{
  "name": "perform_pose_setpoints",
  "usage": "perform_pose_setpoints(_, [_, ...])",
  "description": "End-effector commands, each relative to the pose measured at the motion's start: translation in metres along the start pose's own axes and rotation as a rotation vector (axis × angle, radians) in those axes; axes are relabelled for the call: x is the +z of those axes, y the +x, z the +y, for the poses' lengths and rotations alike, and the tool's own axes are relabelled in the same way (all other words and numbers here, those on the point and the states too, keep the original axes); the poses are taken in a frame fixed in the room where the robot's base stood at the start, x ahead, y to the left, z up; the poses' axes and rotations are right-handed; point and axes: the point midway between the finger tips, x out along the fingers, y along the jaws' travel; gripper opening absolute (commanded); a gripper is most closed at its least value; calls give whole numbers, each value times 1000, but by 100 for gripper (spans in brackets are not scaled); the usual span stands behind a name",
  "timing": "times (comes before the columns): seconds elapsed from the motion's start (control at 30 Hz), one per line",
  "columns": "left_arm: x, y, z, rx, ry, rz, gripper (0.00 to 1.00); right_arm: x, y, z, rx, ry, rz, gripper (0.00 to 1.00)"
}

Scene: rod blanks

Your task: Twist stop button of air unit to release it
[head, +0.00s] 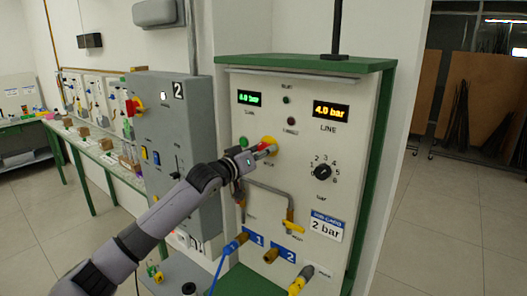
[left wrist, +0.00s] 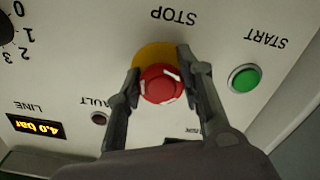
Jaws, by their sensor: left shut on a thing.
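The air unit (head: 345,105) is a pale upright panel in a green frame in the head view. Its red stop button on a yellow collar shows only in part there. In the left wrist view the red stop button (left wrist: 161,86) is clear, with white arrow marks on its face and the upside-down label STOP above. My left gripper (head: 264,150) reaches the button from the left. In the left wrist view my left gripper (left wrist: 159,75) has one finger on each side of the button and is shut on it. My right gripper is not in view.
A green start button (left wrist: 244,78) sits beside the stop button. The panel also carries a black selector knob (head: 322,172), a bent pipe with a yellow-handled valve (head: 292,226) and two readouts, the line one at 4.0 bar. A grey cabinet (head: 190,110) stands left.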

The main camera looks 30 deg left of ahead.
Motion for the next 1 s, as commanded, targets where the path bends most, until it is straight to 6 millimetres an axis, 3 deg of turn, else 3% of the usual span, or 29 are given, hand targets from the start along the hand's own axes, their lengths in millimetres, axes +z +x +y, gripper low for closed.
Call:
perform_pose_setpoints(0.37, [0,0,0,0,-1,1,56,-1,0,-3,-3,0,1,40])
perform_pose_setpoints(0.73, [0,-4,0,0,-2,0,56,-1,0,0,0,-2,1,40])
perform_pose_setpoints(1.0, [2,-36,-1,-2,1,-4,56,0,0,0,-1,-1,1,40])
